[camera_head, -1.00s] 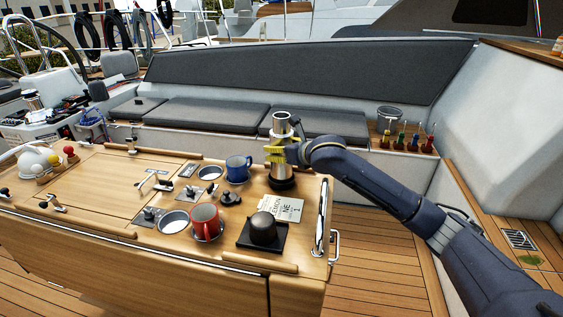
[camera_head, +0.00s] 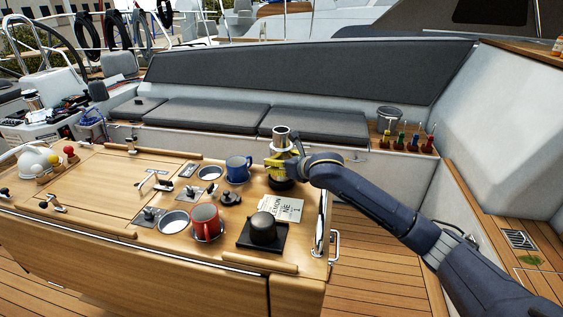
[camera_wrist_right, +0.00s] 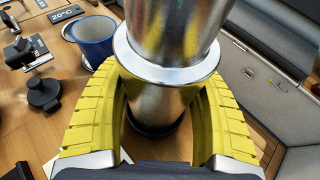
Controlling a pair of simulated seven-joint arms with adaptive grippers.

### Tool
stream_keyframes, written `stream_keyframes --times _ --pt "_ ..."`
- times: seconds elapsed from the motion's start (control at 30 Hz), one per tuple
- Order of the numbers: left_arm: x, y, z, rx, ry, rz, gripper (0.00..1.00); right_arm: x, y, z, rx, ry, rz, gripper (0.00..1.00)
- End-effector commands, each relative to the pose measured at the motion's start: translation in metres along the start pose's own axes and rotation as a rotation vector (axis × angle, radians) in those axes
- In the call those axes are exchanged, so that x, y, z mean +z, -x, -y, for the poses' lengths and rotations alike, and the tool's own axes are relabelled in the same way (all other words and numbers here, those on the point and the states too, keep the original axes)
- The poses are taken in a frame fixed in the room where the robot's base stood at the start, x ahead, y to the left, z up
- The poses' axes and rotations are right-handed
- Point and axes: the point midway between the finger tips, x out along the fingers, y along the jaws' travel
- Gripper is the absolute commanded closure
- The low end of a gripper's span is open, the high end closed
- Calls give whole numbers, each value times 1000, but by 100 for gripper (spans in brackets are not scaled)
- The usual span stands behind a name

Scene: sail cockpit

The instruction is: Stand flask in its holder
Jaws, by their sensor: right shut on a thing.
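The flask (camera_head: 282,138) is a silver metal cylinder with a collar, standing upright at the table's far right corner. My right gripper (camera_head: 280,160) is shut on it, with yellow fingers on either side. The flask also fills the middle of the right wrist view (camera_wrist_right: 162,105), with the fingers (camera_wrist_right: 158,125) around it below the collar. A black round holder (camera_head: 281,184) is directly under the flask; its dark rim also shows around the flask's lower end in the right wrist view (camera_wrist_right: 150,131). Whether the flask's base is seated is hidden. My left gripper is not in view.
A blue mug (camera_head: 238,169) stands left of the flask. A bench seat (camera_head: 210,115) runs behind the table.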

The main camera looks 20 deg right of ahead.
Motion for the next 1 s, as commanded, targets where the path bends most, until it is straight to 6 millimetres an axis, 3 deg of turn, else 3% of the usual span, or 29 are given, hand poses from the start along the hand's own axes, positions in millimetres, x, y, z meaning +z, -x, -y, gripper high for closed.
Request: stream_keyframes --times 0.23,0.27,0.43,0.87,1.0 --pt "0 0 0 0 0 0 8 -4 -2 1 -1 0 2 83" --pt "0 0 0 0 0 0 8 -5 -2 1 -1 0 0 32" --pt "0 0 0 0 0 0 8 -5 -2 0 -1 0 0 13" --pt "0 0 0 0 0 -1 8 2 0 -1 1 -1 1 11" --pt "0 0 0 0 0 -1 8 1 19 1 0 3 1 11"
